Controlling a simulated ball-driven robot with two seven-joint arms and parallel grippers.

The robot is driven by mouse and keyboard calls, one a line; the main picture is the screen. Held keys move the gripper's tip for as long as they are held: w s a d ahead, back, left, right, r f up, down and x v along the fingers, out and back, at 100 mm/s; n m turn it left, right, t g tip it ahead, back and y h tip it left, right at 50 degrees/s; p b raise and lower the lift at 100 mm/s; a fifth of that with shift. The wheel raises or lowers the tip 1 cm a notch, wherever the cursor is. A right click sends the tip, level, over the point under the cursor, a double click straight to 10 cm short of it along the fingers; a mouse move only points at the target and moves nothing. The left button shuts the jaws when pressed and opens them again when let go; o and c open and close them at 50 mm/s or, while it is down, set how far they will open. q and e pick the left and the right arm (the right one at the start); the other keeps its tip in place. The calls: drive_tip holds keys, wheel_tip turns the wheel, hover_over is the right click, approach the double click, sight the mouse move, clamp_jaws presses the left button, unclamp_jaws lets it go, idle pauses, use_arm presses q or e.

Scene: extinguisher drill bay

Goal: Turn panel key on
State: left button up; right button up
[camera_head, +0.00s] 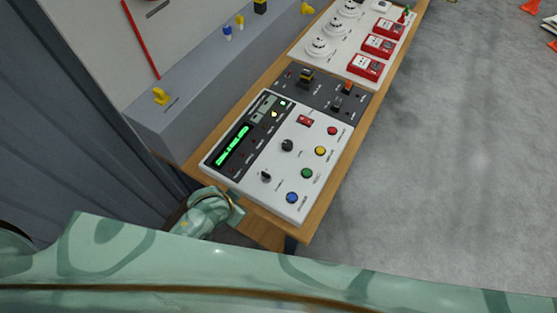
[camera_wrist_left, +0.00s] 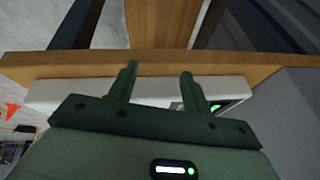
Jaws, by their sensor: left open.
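The control panel (camera_head: 247,178), a white and dark grey console with a lit green display (camera_head: 233,147), lies on the wooden table. A small dark key-like switch (camera_head: 265,176) sits near its lower left end, and a black knob (camera_head: 287,145) is farther up. I cannot tell for sure which one is the key. My left gripper (camera_head: 236,207) is at the panel's near left corner, apart from both. In the left wrist view its two fingers (camera_wrist_left: 160,72) are spread and empty above the panel's white edge (camera_wrist_left: 75,92). My right gripper is out of view.
Blue (camera_head: 292,197), green (camera_head: 307,173), yellow (camera_head: 320,151) and red (camera_head: 332,131) buttons line the panel's right side. Red call points (camera_head: 369,67) and white detectors (camera_head: 319,47) stand beyond. A grey ledge (camera_head: 188,105) borders the table's left.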

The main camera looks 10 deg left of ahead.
use_arm(q)
wheel_tip(320, 180, up, 6)
drive_tip(key=w+d+p, duration=0.1)
drive_tip(key=w+d, duration=0.2)
wheel_tip(320, 180, up, 14)
drive_tip(key=n+g+p, duration=0.2)
drive_tip(key=g+p, duration=0.3)
hover_over(266, 176)
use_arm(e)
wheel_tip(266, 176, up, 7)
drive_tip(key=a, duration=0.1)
use_arm(q)
drive_tip(key=f+b, duration=0.2)
drive_tip(key=f, duration=0.6)
drive_tip(key=f+b, duration=0.3)
drive_tip(key=f, duration=0.5)
drive_tip(key=shift+w+a+f, duration=0.1)
drive_tip(key=shift+w, duration=0.1)
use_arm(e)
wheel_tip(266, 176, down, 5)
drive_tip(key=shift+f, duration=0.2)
use_arm(q)
drive_tip(key=c, duration=1)
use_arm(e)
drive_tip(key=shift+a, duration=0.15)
